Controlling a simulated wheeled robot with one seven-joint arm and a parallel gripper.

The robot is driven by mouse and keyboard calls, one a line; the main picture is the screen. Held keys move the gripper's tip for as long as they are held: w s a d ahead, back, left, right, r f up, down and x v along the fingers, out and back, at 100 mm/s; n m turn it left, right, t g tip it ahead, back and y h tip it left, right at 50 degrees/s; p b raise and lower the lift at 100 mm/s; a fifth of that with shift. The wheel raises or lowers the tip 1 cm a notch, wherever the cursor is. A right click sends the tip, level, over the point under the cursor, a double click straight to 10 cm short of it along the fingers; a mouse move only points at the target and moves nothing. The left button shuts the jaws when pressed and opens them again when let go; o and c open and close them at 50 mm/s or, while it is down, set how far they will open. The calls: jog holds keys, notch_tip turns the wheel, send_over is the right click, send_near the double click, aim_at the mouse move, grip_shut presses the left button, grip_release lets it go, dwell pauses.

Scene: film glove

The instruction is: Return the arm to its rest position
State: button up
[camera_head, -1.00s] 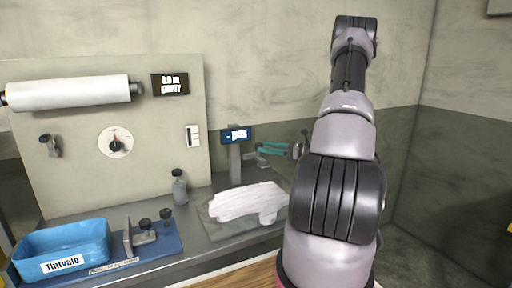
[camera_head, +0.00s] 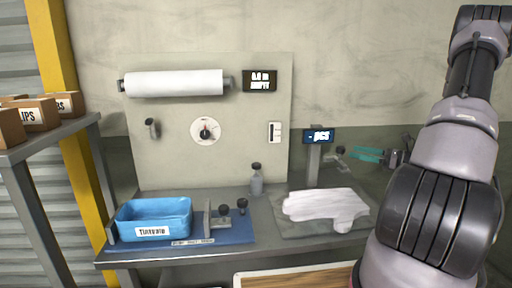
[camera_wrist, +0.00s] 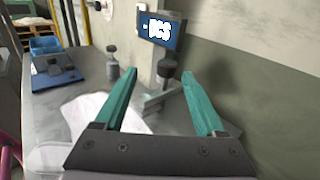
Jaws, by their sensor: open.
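My arm rises at the right of the head view, and my gripper (camera_head: 368,155) with its teal fingers hangs above the right back part of the bench. In the wrist view my gripper (camera_wrist: 165,105) is open, with its two teal fingers well apart and nothing between them. A white glove (camera_head: 325,208) lies flat on a grey plate (camera_head: 300,230) below and left of my gripper. The glove (camera_wrist: 85,118) shows partly in the wrist view, behind the left finger.
A small display (camera_head: 319,136) on a post stands close beside my gripper. A bottle (camera_head: 256,182), a blue bin (camera_head: 155,214) and a clamp fixture on a blue mat (camera_head: 225,232) stand along the bench. A film roll (camera_head: 175,83) hangs on the back panel. A shelf with boxes (camera_head: 35,115) is at far left.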

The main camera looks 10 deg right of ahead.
jog(key=s+a+r+n+g+h, duration=0.2)
jog(key=s+a+r+n+g, duration=0.35)
jog(key=a, duration=0.35)
jog(key=s+a+r+n+g+h, duration=0.2)
jog(key=s+a+r+n+g, duration=0.25)
jog(key=a+r+n, duration=0.3)
jog(key=s+a+r+n+t+h, duration=0.3)
jog(key=s+r+n+t+h, duration=0.2)
jog(key=s+r, duration=0.5)
jog(key=shift+s+r+n+t+h, duration=0.35)
jog(key=shift+s+n+h, duration=0.75)
jog(key=shift+n, duration=0.7)
jog(key=shift+w+a, duration=0.1)
